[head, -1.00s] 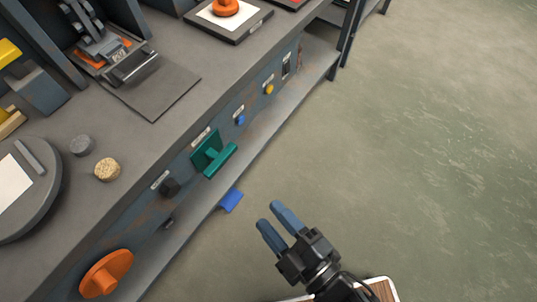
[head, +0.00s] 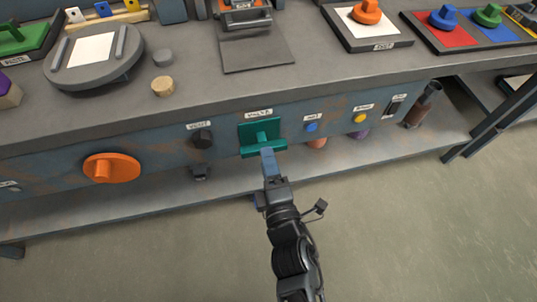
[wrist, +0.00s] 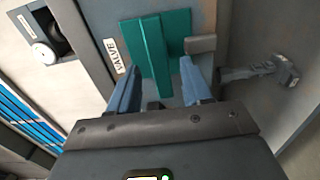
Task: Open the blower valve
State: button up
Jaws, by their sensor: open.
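The blower valve is a green plate with a raised green bar handle, on the front panel under a "VALVE" label. It shows in the head view (head: 262,132) and in the wrist view (wrist: 152,50). My gripper (head: 268,154) is right in front of the valve's lower part in the head view. In the wrist view my gripper (wrist: 160,76) is open, with one blue finger on each side of the bar's near end. I cannot tell whether the fingers touch the bar or how deep they reach around it.
A dark knob (head: 202,138) is left of the valve, and a large orange knob (head: 111,168) lies farther left. A blue button (head: 312,127) and a yellow button (head: 360,118) are to the right. The bench top (head: 200,95) overhangs above; a lower shelf (head: 400,150) runs below.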

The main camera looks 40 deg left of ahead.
aim_at(262, 143)
jog(key=shift+b+x, duration=0.5)
jog(key=shift+x, duration=1)
jog(key=shift+c, duration=0.2)
grip_shut()
